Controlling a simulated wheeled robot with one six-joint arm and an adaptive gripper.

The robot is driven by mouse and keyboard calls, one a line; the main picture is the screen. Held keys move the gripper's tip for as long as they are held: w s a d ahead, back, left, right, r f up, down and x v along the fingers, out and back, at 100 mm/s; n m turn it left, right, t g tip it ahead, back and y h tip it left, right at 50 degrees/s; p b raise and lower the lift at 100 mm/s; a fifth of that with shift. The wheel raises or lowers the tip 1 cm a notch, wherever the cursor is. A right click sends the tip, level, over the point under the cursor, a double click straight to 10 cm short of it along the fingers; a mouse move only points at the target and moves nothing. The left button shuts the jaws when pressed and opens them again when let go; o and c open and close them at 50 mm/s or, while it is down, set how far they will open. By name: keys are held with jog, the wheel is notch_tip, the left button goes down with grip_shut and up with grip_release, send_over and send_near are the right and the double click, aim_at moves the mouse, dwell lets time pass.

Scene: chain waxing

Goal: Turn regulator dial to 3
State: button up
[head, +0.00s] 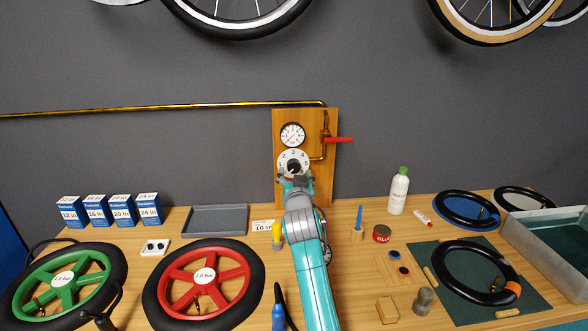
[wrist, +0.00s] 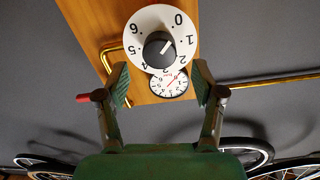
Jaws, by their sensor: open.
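The regulator dial (head: 285,158) is a white disc with a dark knob on a wooden wall board. In the wrist view the dial (wrist: 148,22) appears upside down, with its dark knob (wrist: 158,52) in the middle. The knob's white mark points to the upper right of that picture, around the 0-to-1 side. The 3 is hard to make out. My gripper (head: 295,178) is just in front of and below the dial. In the wrist view my gripper (wrist: 160,84) is open and empty, its fingers apart from the knob.
A round gauge (head: 292,134) sits above the dial, and a red lever (head: 340,140) sticks out to the right of the wooden board (head: 279,117). The bench below holds a red wheel (head: 204,281), a grey tray (head: 216,220) and a white bottle (head: 398,192).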

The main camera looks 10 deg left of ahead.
aim_at(294, 168)
jog(key=shift+x, duration=2.15)
jog(key=c, duration=1.1)
